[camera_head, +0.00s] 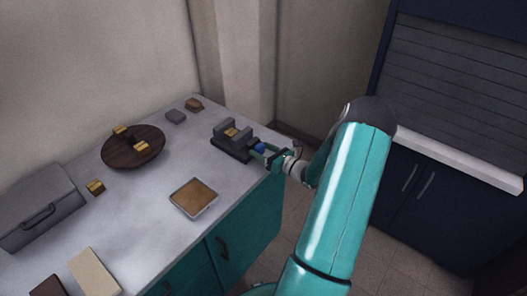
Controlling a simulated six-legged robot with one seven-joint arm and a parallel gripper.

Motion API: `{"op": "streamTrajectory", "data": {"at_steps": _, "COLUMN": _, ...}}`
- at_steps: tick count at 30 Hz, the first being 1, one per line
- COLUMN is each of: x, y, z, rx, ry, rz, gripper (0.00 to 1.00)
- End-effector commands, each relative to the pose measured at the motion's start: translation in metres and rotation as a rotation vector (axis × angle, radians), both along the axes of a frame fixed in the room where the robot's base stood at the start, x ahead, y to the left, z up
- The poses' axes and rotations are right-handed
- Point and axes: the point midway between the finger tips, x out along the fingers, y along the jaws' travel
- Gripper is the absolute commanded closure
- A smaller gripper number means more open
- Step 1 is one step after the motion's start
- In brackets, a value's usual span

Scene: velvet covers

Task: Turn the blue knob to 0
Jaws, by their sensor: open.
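A small blue knob (260,147) shows at the right end of the counter, beside a dark grey device (232,140) with a raised back and a yellowish block in its middle. My gripper (262,151) is at the knob, with its green fingers on either side of it or very close to it. The gripper is open. I cannot tell whether the fingers touch the knob. The knob's marks and its present setting are too small to read.
The grey counter (150,215) holds a round brown board (118,153) with yellowish blocks, a square tray (193,197) and a grey box with a handle (40,207). A dark blue cabinet (440,195) stands at the right. Bare floor lies between.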

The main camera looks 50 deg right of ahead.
Motion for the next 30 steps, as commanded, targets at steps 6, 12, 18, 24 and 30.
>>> {"op": "streamTrajectory", "data": {"at_steps": 6, "x": -0.0004, "y": -0.0001, "z": 0.0, "rx": 0.0, "ry": 0.0, "rz": 0.0, "gripper": 0.57}}
{"op": "streamTrajectory", "data": {"at_steps": 12, "x": -0.0006, "y": -0.0002, "z": 0.0001, "rx": 0.0, "ry": 0.0, "rz": 0.0, "gripper": 0.8}}
{"op": "streamTrajectory", "data": {"at_steps": 18, "x": -0.0007, "y": -0.0001, "z": 0.0, "rx": -0.019, "ry": -0.002, "rz": 0.0, "gripper": 0.8}}
{"op": "streamTrajectory", "data": {"at_steps": 24, "x": -0.0008, "y": 0.0, "z": 0.0001, "rx": -0.092, "ry": -0.008, "rz": 0.0, "gripper": 0.8}}
{"op": "streamTrajectory", "data": {"at_steps": 30, "x": -0.0009, "y": 0.0001, "z": 0.0005, "rx": -0.229, "ry": -0.021, "rz": 0.0, "gripper": 0.8}}
